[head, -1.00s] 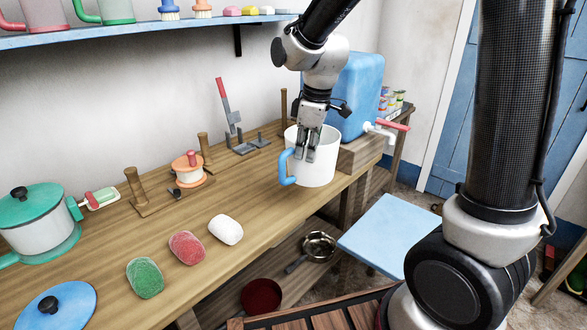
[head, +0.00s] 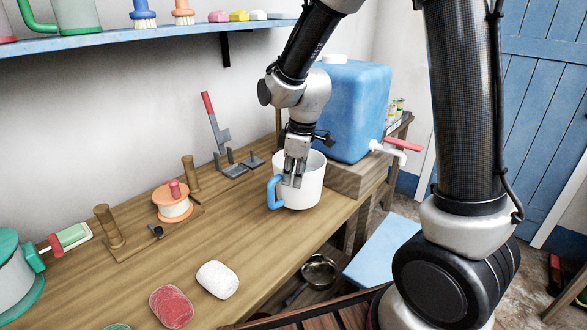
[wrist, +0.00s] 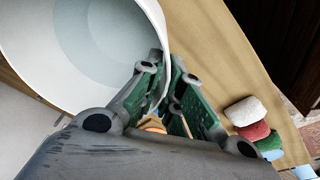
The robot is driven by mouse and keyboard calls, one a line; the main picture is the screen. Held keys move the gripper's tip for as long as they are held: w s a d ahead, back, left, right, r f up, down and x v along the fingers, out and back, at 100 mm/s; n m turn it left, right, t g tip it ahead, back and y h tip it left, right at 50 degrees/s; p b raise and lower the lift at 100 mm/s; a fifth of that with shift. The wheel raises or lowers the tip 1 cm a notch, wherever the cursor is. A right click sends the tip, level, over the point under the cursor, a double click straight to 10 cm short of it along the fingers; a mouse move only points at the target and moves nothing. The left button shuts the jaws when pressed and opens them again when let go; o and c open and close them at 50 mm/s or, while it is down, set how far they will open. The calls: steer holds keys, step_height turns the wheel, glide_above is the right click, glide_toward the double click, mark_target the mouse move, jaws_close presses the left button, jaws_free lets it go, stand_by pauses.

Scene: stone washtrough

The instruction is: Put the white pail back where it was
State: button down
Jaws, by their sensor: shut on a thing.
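The white pail (head: 311,186) has a blue handle (head: 273,192) on its left side. It is upright over the wooden bench, near the front edge and left of the blue tank. My gripper (head: 293,180) points down and is shut on the pail's near wall at the rim. In the wrist view the pail (wrist: 85,45) fills the upper left, and its wall runs between the fingers of my gripper (wrist: 160,105). The pail's inside looks empty. I cannot tell whether its base touches the bench.
A blue tank (head: 352,110) with a red-handled tap stands on a wooden block (head: 358,178) to the right. A metal lever device (head: 222,150), wooden pegs and an orange spool (head: 173,203) line the back. White (head: 217,280) and red (head: 171,306) soaps lie front left. Bench (head: 225,225) between is clear.

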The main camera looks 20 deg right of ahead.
mark_target(292, 193)
steer(key=shift+f, duration=1.8)
steer(key=c, duration=1.6)
jaws_free()
step_height(292, 193, up, 11)
steer(key=s+d, duration=0.1)
steer(key=s+d+r+m+t, duration=0.1)
steer(key=s+d+r+m, duration=0.2)
steer(key=s, duration=0.4)
steer(key=s+d+r+m+t, duration=0.1)
steer(key=s+d+r+m, duration=0.2)
steer(key=s+d+m, duration=0.2)
steer(key=s+d+r+m+h, duration=0.1)
steer(key=s+d+r+m, duration=0.2)
steer(key=s+d, duration=0.5)
steer(key=shift+s+r+m+t, duration=0.15)
steer(key=shift+s+m+t, duration=0.15)
steer(key=shift+m+t, duration=0.15)
